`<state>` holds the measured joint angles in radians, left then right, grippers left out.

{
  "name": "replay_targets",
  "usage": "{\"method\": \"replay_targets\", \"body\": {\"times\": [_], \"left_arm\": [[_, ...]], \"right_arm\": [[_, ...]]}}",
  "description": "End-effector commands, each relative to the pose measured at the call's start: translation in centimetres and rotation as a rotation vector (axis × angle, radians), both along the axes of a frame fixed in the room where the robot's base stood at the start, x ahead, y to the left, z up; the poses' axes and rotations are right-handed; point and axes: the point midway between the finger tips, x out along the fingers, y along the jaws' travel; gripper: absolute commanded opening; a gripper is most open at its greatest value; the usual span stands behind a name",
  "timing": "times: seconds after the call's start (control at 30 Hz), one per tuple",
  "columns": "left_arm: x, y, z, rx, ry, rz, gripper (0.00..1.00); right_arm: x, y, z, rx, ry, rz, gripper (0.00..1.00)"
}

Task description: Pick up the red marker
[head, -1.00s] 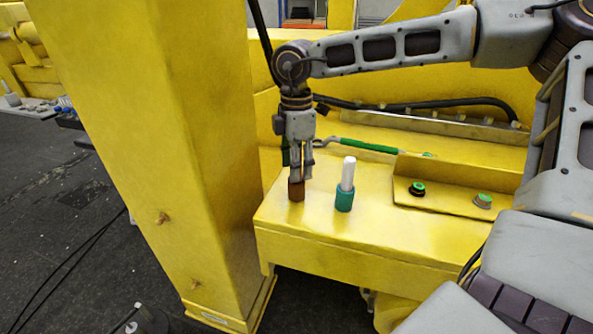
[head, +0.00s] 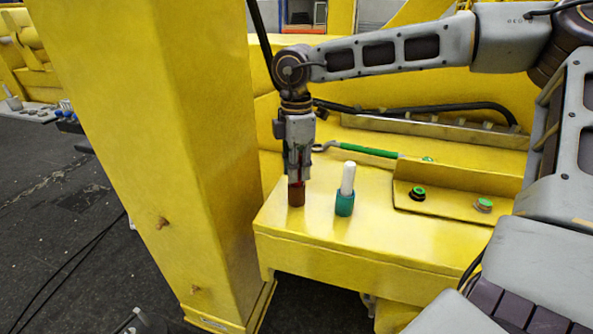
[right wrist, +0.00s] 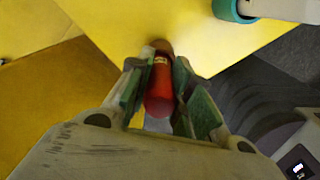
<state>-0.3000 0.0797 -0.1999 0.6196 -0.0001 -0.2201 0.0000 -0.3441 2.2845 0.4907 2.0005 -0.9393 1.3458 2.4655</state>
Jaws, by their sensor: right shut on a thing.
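The red marker (right wrist: 160,88) stands upright on the yellow ledge, with a brownish-red lower end (head: 296,196) showing below my gripper in the head view. My right gripper (head: 298,176) points straight down over it and is shut on the marker. In the right wrist view its green-padded fingers (right wrist: 168,100) lie on both sides of the red body. The fingers hide much of the marker in the head view. My left gripper is not in view.
A white marker with a teal lower part (head: 345,190) stands just right of my gripper. A green-handled wrench (head: 370,151) lies behind. A yellow bracket (head: 450,201) with two round fittings sits to the right. A thick yellow column (head: 170,150) rises close on the left.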

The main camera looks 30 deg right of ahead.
Motion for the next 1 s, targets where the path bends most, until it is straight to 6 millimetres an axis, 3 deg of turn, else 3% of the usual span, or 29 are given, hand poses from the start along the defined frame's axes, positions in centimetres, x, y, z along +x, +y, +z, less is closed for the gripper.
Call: {"method": "replay_targets", "body": {"times": [0.27,0.73,1.0], "left_arm": [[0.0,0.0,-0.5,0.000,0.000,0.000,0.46],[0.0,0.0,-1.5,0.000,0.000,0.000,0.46],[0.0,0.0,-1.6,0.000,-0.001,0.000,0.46]], "right_arm": [[0.1,0.0,1.9,-0.001,-0.004,-0.001,0.00],[0.0,0.0,8.4,-0.001,-0.002,0.000,0.00],[0.0,0.0,9.8,0.000,0.001,0.002,0.00]]}}
